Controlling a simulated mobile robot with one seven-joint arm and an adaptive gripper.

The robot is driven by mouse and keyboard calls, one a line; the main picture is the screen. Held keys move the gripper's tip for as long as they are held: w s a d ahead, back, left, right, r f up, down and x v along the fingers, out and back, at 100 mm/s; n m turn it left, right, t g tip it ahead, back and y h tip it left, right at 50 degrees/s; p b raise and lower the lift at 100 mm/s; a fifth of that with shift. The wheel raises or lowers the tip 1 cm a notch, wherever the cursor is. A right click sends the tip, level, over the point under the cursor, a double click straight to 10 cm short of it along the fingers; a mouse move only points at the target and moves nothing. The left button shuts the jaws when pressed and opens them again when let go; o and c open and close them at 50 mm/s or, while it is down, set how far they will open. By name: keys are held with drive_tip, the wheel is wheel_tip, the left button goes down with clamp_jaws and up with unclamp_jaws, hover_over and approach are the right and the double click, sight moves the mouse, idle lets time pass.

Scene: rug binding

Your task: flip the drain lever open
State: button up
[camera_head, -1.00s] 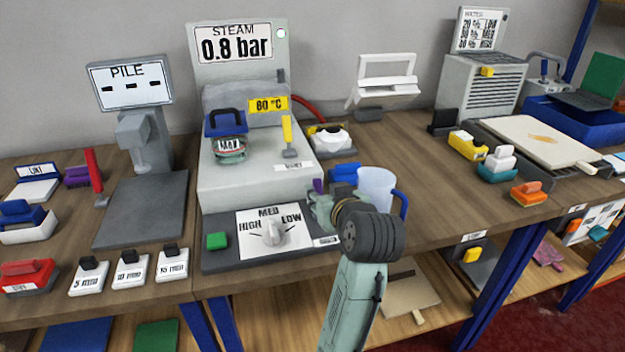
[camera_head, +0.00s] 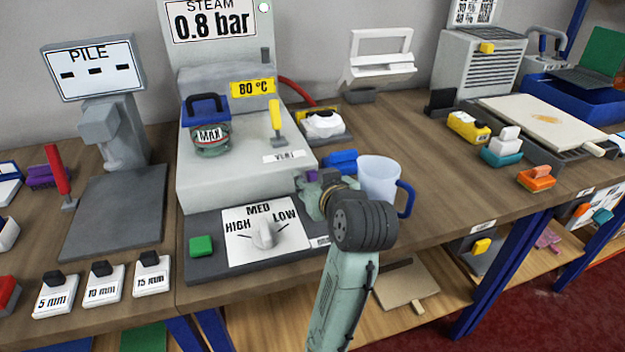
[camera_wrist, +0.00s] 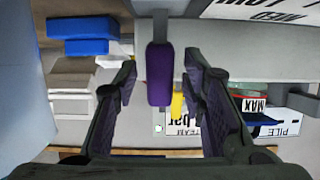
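A purple lever handle (camera_wrist: 160,75) hangs in the middle of the wrist view, on a grey stem coming from the top. I take it to be the drain lever; no drain label can be read. My gripper (camera_wrist: 160,68) is open, with one dark finger on each side of the handle and gaps visible on both sides. In the head view my gripper (camera_head: 314,190) is at the right front corner of the grey steam unit (camera_head: 240,175). A small purple patch (camera_head: 311,175) shows there; the rest of the lever is hidden behind my gripper.
A clear mug with a blue handle (camera_head: 378,182) stands close to the right of my gripper, with a blue block (camera_head: 342,161) behind it. A yellow lever (camera_head: 275,118) stands on the unit. A dial plate (camera_head: 262,235) lies left of my gripper.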

clamp_jaws()
idle(0.7)
